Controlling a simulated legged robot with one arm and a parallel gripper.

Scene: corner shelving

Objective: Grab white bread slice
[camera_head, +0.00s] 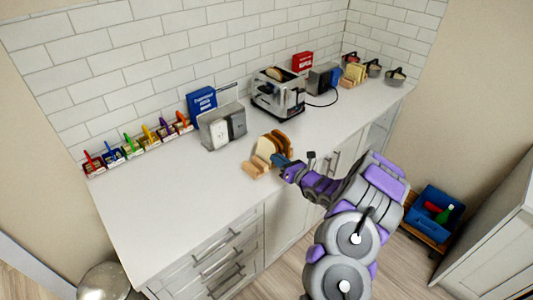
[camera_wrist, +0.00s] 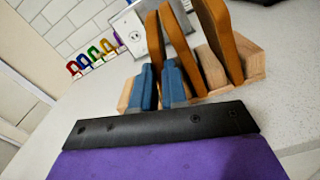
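A wooden rack (camera_head: 256,167) holds several upright bread slices on the counter. The leftmost slice (camera_head: 265,147) shows a pale face; browner slices (camera_head: 283,141) stand to its right. In the wrist view the leftmost slice (camera_wrist: 154,40) shows a brown crust edge, and the rack (camera_wrist: 252,62) stands under the slices. My gripper (camera_head: 281,160) is at the near side of the rack. Its two blue fingers (camera_wrist: 161,88) are close together, in line with the lower part of the leftmost slice. Whether they press on it is hidden.
A chrome toaster (camera_head: 280,97) with bread in it and a grey-white appliance (camera_head: 222,127) stand behind the rack. The front left counter is clear.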

